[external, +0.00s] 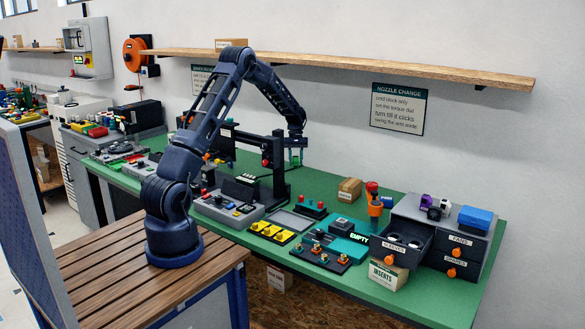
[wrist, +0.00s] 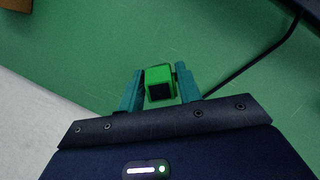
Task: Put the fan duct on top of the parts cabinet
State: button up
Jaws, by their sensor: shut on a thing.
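My gripper (wrist: 160,88) is shut on a small bright green piece with a dark square face, which I take to be the fan duct (wrist: 159,82). In the external view my gripper (external: 295,158) points down over the back of the green bench, beside the black printer frame; the piece is barely visible there. The grey parts cabinet (external: 485,228) stands at the bench's right end, well away from my gripper. Its top carries a purple part (external: 427,201), a black and white part (external: 438,209) and a blue box (external: 475,219). Its left upper drawer (external: 402,250) is pulled open.
The black printer frame (external: 279,165) stands close to my gripper. A wooden shelf (external: 400,69) runs along the wall above. Bare cabinet top shows between the items.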

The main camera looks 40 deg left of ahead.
jog(key=s+d+m, duration=0.2)
jog(key=s+d+m+y, duration=0.1)
jog(key=d, duration=0.1)
jog(key=shift+s+f+m+g, duration=0.25)
jog(key=shift+s+m+g, duration=0.05)
jog(key=shift+s+g, duration=0.1)
jog(key=s+d+r+m, duration=0.1)
jog(key=s+d+m, duration=0.1)
jog(key=d, duration=0.3)
notch_tip(320, 180, up, 29)
jog(key=n, duration=0.3)
send_over(407, 207)
jog(key=w, duration=0.2)
jog(key=f, duration=1.9)
jog(key=shift+s+a+f, duration=0.15)
jog(key=shift+a+f, duration=0.1)
jog(key=shift+f, duration=0.05)
jog(key=shift+f, duration=0.1)
jog(key=o, duration=0.7)
jog(key=shift+c, duration=0.2)
